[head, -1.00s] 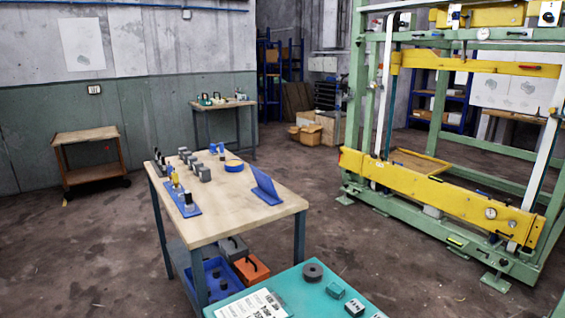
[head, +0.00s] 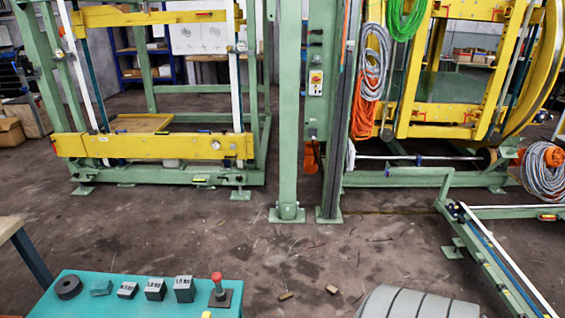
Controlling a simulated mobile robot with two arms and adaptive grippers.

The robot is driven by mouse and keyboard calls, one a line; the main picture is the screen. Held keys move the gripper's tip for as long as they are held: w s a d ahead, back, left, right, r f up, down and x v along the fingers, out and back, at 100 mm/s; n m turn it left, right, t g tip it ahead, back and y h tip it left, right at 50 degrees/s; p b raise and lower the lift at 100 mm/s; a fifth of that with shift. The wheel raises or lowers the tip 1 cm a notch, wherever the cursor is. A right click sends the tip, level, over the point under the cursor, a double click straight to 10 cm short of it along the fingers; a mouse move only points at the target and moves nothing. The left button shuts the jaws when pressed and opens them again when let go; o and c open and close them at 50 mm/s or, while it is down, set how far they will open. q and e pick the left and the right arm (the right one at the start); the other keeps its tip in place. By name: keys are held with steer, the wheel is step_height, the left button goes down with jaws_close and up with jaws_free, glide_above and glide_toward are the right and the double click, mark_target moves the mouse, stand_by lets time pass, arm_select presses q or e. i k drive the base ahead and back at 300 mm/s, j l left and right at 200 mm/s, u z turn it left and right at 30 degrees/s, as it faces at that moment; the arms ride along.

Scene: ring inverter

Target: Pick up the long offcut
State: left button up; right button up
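Two small tan, block-like pieces lie on the dark floor near the bottom of the head view. One piece (head: 286,296) lies just right of the teal bench, and another piece (head: 332,289) lies a little farther right. They look like offcuts, but they are small and I cannot tell which one is the long offcut. Neither of my grippers is in view.
A teal bench (head: 140,307) with a black ring, several small blocks and a red-topped post stands at lower left. A grey ribbed rounded object (head: 415,304) is at the bottom right. Green and yellow frames (head: 150,145) stand behind. Mid floor is mostly clear.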

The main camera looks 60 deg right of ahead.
mark_target(282, 298)
steer(key=k+l, duration=0.15)
steer(key=l, duration=0.2)
steer(key=k+l+z, duration=0.1)
steer(key=l, duration=0.3)
steer(key=k+l, duration=0.15)
steer(key=l, duration=0.2)
steer(key=k+l+z, duration=0.1)
steer(key=l, duration=0.85)
steer(key=i+l+z, duration=0.1)
steer(key=l, duration=0.4)
steer(key=i+l, duration=0.1)
steer(key=l, duration=0.45)
steer(key=i+l+z, duration=0.1)
steer(key=l, duration=0.45)
